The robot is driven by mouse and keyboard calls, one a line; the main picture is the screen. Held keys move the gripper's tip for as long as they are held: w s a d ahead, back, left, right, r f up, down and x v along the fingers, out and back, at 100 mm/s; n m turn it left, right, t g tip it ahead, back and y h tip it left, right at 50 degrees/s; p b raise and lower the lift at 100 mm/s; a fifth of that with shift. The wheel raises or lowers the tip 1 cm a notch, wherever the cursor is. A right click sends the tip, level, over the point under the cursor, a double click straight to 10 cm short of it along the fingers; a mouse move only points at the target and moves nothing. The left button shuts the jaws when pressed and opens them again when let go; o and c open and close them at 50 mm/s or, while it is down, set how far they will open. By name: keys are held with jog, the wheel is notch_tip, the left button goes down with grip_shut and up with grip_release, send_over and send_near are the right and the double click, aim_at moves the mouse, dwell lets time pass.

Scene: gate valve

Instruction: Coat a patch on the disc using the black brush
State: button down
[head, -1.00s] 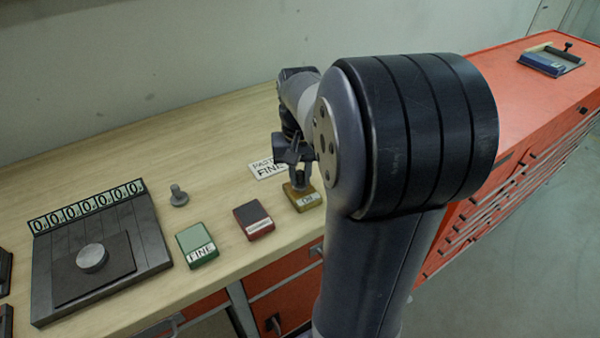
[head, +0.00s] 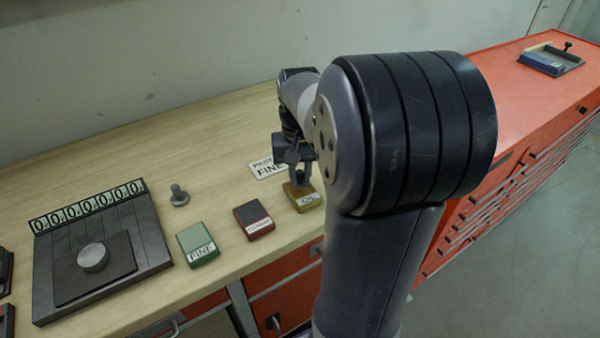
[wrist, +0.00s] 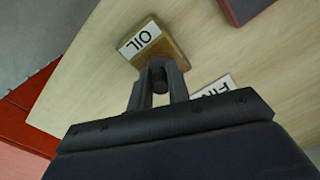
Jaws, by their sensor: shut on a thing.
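My gripper (head: 301,181) is over the tan OIL block (head: 300,198) at the right end of the row on the bench. In the wrist view its fingers (wrist: 160,72) are shut on a dark round-ended piece, which looks like the black brush (wrist: 159,83). Its lower end is hidden, so I cannot tell whether it touches the OIL block (wrist: 165,50). The grey disc (head: 93,257) lies on a dark square plate at the far left, well away from my gripper.
A green FINE block (head: 197,240) and a dark red block (head: 253,215) stand between the disc and the OIL block. A small grey knobbed piece (head: 179,196) stands behind. A row of zero tiles (head: 88,206) backs the plate. A white card (head: 266,168) lies behind my gripper.

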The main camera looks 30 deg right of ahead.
aim_at(300, 172)
jog(key=shift+f, duration=0.1)
notch_tip(300, 172, up, 7)
jog(key=p, duration=0.6)
jog(key=shift+p, duration=0.3)
dwell(0.6)
